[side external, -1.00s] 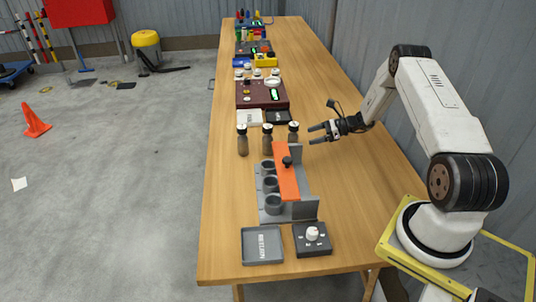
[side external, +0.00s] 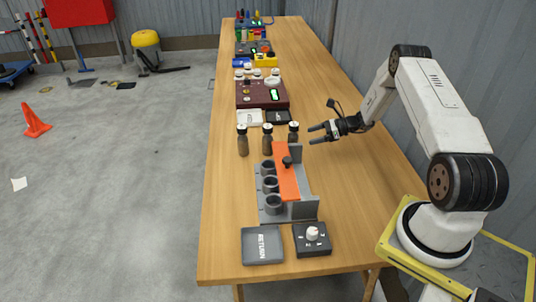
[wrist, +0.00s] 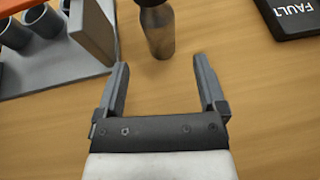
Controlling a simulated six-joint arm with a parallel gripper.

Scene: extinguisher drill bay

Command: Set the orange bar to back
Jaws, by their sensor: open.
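The orange bar (side external: 286,172) lies along the top of a grey rack (side external: 305,209), with a dark knob (side external: 287,161) on it. Several grey cups (side external: 272,203) stand in a row on the rack, left of the bar. My gripper (side external: 313,134) is open and empty above the table, to the right of the rack's far end and apart from the bar. In the wrist view the open fingers (wrist: 160,85) have bare table between them. A corner of the rack (wrist: 95,30) shows at the upper left there, and the bar is barely visible at the edge.
Several dark bottles with white caps (side external: 267,138) stand beyond the rack; one bottle (wrist: 158,28) is just ahead of the fingers. A RETURN tray (side external: 262,259) and a dial box (side external: 312,240) sit at the near end. A FAULT tray (wrist: 292,15) lies upper right.

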